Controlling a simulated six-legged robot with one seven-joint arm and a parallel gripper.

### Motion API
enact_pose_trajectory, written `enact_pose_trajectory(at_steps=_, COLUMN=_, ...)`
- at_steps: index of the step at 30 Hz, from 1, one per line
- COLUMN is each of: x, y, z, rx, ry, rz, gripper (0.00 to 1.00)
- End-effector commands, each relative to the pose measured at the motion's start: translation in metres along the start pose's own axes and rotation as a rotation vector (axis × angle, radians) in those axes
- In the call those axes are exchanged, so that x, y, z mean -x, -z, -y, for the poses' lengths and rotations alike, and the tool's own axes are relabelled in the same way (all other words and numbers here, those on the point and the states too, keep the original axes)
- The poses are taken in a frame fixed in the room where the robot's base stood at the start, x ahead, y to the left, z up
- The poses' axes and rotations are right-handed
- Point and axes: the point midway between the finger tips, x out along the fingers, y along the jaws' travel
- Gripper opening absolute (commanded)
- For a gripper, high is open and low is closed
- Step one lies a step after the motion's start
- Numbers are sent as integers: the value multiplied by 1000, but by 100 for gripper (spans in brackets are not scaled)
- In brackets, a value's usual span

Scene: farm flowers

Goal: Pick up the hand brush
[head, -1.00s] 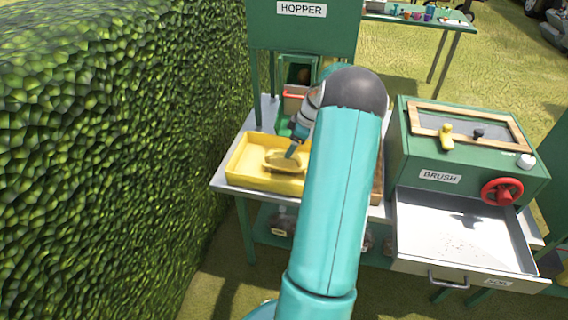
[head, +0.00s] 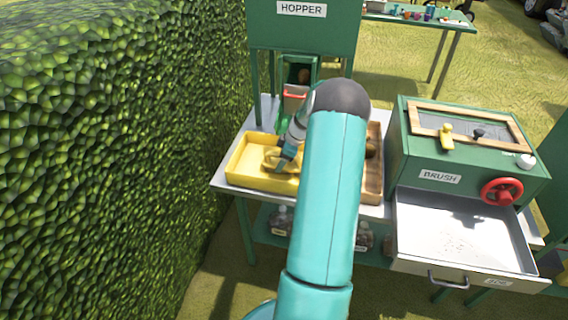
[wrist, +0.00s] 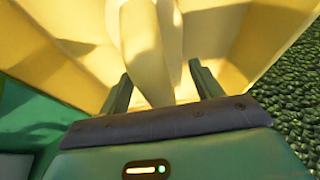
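The hand brush (head: 271,157) appears to be the yellow-tan object in the yellow tray (head: 240,165) on the bench. Its colour nearly matches the tray, and my gripper covers part of it. In the wrist view its pale yellow handle-like part (wrist: 152,50) runs down between my two fingers. My gripper (wrist: 160,72) is open around it, with narrow gaps visible on both sides. In the head view my gripper (head: 283,163) is low inside the tray, at the right side of the object.
A hopper (head: 300,40) stands behind the tray. A wooden tray (head: 373,185) is to its right, partly behind my arm. A tall hedge (head: 110,150) borders the left.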

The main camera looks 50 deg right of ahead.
Motion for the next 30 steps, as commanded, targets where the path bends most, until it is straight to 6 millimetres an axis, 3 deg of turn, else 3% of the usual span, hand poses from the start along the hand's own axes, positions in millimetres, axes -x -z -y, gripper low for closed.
enact_pose_trajectory(at_steps=1, x=0, y=0, z=0, rx=0, ry=0, rz=0, gripper=55)
enact_pose_trajectory(at_steps=6, x=0, y=0, z=0, rx=0, ry=0, rz=0, gripper=25)
enact_pose_trajectory(at_steps=16, x=9, y=4, z=-1, rx=1, ry=-2, rz=0, gripper=25)
enact_pose_trajectory(at_steps=30, x=86, y=35, z=0, rx=1, ry=-2, rz=0, gripper=25)
